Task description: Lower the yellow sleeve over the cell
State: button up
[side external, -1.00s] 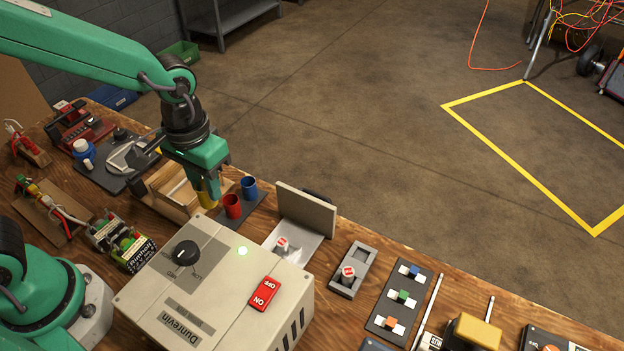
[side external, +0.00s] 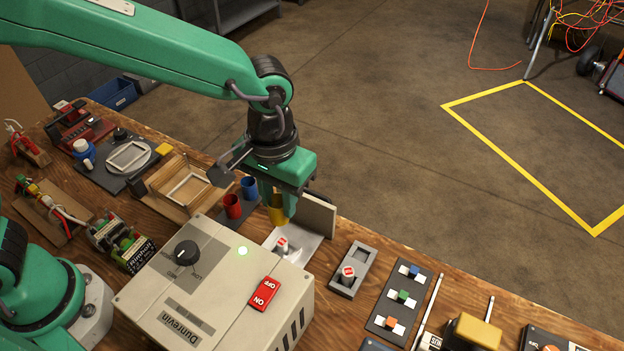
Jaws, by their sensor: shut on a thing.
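My gripper (side external: 280,197) is shut on the yellow sleeve (side external: 278,212), whose lower part shows below the fingers. It holds the sleeve upright above the pale plate (side external: 306,248) beside the charger box. A white cell with a red-marked top (side external: 282,244) stands on that plate, a little below and in front of the sleeve in the picture. The sleeve appears apart from this cell; the exact height between them is hard to tell. A similar cell (side external: 348,271) stands in a grey holder (side external: 362,258) to the right.
A grey upright board (side external: 318,216) stands close to the right of the sleeve. The charger box (side external: 215,290) is in front. A red sleeve (side external: 232,206) and a blue sleeve (side external: 249,188) stand on a dark rack at left. A wooden tray (side external: 165,193) lies farther left.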

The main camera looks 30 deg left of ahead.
jog(key=shift+f, duration=0.1)
send_over(283, 241)
jog(key=shift+f, duration=3.1)
jog(key=shift+f, duration=2.5)
jog(key=o, duration=1)
jog(key=shift+r, duration=0.1)
jog(key=shift+r, duration=3.4)
